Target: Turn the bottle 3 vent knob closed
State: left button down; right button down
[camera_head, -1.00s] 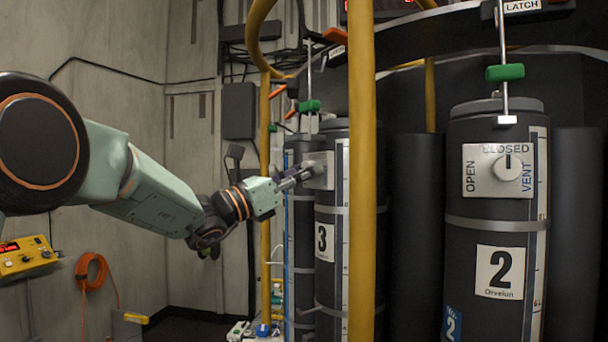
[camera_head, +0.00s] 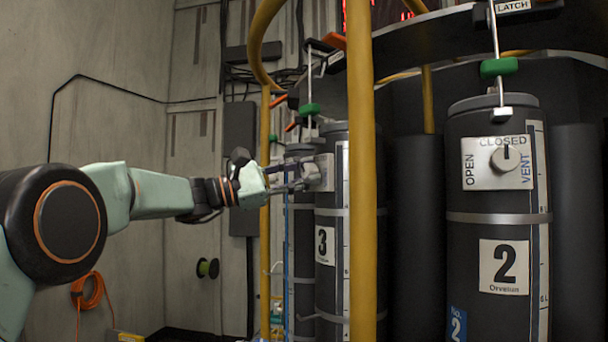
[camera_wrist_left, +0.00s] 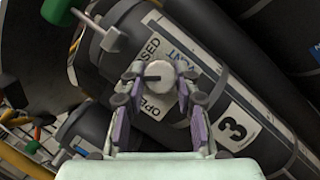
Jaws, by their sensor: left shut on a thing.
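Bottle 3 (camera_head: 328,281) is a dark upright cylinder with a white "3" label, standing behind a yellow post in the head view. My left gripper (camera_head: 306,176) reaches its vent plate (camera_head: 327,166) from the left. In the left wrist view the gripper (camera_wrist_left: 159,82) is shut on the pale round vent knob (camera_wrist_left: 158,74), one finger on each side. The plate around the knob reads OPEN, CLOSED and VENT, partly covered by the fingers. The knob's pointer direction is hard to tell. My right gripper is not in view.
Bottle 2 (camera_head: 473,259) stands at the right with its own vent knob (camera_head: 505,160), its mark toward CLOSED. The yellow post (camera_head: 362,230) rises just right of my left gripper. A green-handled latch (camera_head: 309,110) hangs above bottle 3. An orange hose (camera_head: 92,288) hangs at lower left.

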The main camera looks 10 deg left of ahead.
pick_arm(q)
jog(key=m+g+p, duration=0.1)
jog(key=m, duration=0.2)
jog(key=m+g+y+p, duration=0.1)
jog(key=m+p, duration=0.1)
jog(key=m, duration=0.1)
jog(key=shift+r, duration=0.15)
jog(key=shift+m+g+y+p, duration=0.3)
jog(key=shift+m+y+p, duration=0.25)
jog(key=shift+m, duration=0.45)
jog(key=shift+f, duration=0.3)
